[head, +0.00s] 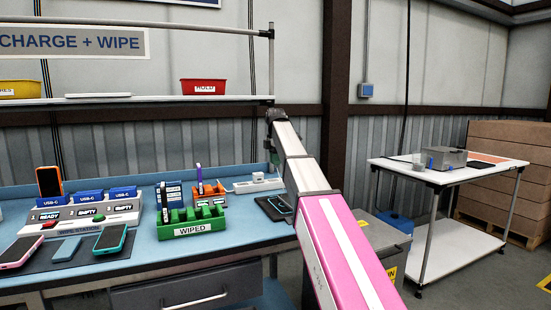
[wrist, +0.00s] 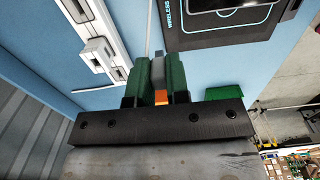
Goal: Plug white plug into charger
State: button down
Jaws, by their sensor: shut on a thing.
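My gripper (wrist: 158,80) is shut on a small pale grey piece (wrist: 158,68), which looks like the white plug in shade. A bit of orange shows between the green fingers. In the head view my gripper (head: 271,155) points down over the bench's right end, and the plug cannot be made out there. The black wireless charger (head: 272,207) lies flat on the bench. In the wrist view the charger (wrist: 205,38) is up and right of the fingers, apart from the plug.
A white power strip (head: 240,187) with a white block (head: 258,177) on it stands at the bench's back. A green WIPED rack (head: 192,222), an orange holder (head: 209,196) and a charging station (head: 85,222) are further left. A shelf (head: 150,100) hangs above.

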dwell(0.3)
jog(key=w+a, duration=0.7)
jog(key=w, duration=0.3)
dwell(1.6)
jog(key=shift+a+f, duration=0.1)
dwell(0.4)
jog(key=shift+f, duration=2.4)
jog(key=shift+f, duration=0.7)
dwell(0.5)
jog(key=c, duration=0.6)
grip_release()
